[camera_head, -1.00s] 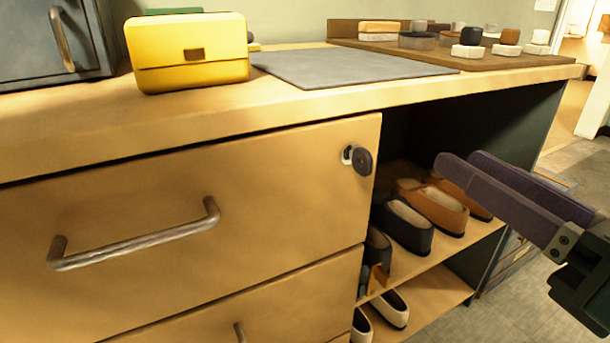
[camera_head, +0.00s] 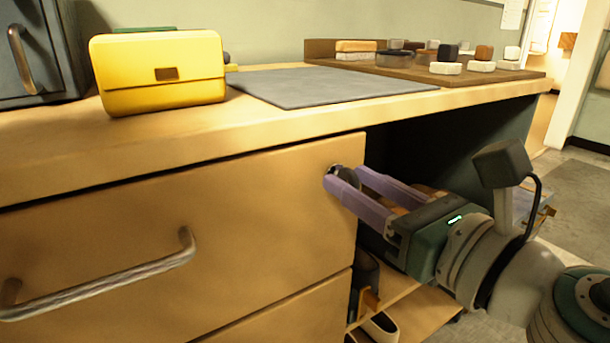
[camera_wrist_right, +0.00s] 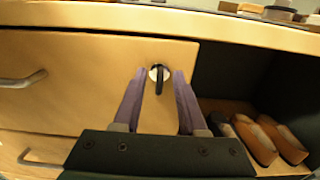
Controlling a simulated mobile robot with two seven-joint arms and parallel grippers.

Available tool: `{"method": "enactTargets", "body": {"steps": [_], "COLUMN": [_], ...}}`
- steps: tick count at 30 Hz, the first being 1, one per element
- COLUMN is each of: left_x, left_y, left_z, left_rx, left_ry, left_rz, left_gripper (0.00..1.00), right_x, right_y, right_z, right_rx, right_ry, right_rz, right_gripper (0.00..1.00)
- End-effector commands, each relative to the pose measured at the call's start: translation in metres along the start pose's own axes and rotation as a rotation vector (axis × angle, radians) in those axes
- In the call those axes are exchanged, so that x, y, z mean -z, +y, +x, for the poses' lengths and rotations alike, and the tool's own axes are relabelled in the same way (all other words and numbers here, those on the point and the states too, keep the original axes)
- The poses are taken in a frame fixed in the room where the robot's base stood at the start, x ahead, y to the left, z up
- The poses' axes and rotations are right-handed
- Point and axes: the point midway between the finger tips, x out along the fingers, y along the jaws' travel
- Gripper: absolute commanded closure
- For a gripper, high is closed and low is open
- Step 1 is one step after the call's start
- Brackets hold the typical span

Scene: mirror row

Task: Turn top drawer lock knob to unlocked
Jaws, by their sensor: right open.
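The top drawer (camera_head: 180,225) is shut, with a bar handle (camera_head: 110,278) on its front. The dark lock knob (camera_head: 347,176) is at its upper right corner, partly hidden behind my finger in the head view. In the right wrist view the knob (camera_wrist_right: 159,78) is a dark upright bar on a pale round plate. My right gripper (camera_head: 346,178) is open, its two purple fingers reaching to the knob, one on each side. In the wrist view the gripper (camera_wrist_right: 159,80) shows gaps between both fingers and the knob. My left gripper is not in view.
A yellow bag (camera_head: 158,85) and a grey mat (camera_head: 330,86) lie on the top, with a brown tray (camera_head: 400,62) of small items behind. Right of the drawer is an open shelf bay with shoes (camera_wrist_right: 262,138), close to my right arm.

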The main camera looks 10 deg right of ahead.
Motion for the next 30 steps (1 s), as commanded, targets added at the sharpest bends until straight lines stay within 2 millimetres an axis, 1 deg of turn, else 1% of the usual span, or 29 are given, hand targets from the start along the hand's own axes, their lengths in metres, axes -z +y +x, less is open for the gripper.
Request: {"method": "enactTargets", "body": {"steps": [8,19,30], "left_x": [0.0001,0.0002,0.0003], "left_y": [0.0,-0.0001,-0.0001], "left_z": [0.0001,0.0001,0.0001], "left_rx": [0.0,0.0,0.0], "left_ry": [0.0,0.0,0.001], "left_rz": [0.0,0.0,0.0], "left_gripper": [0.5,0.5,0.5], "right_x": [0.0,0.0,0.0], "right_y": [0.0003,0.0002,0.0001], "right_z": [0.0016,0.0013,0.0013], "right_rx": [0.0,0.0,0.0], "right_ry": [0.0,0.0,0.0], "right_rz": [0.001,0.001,0.001], "right_gripper": [0.59,1.0,1.0]}}
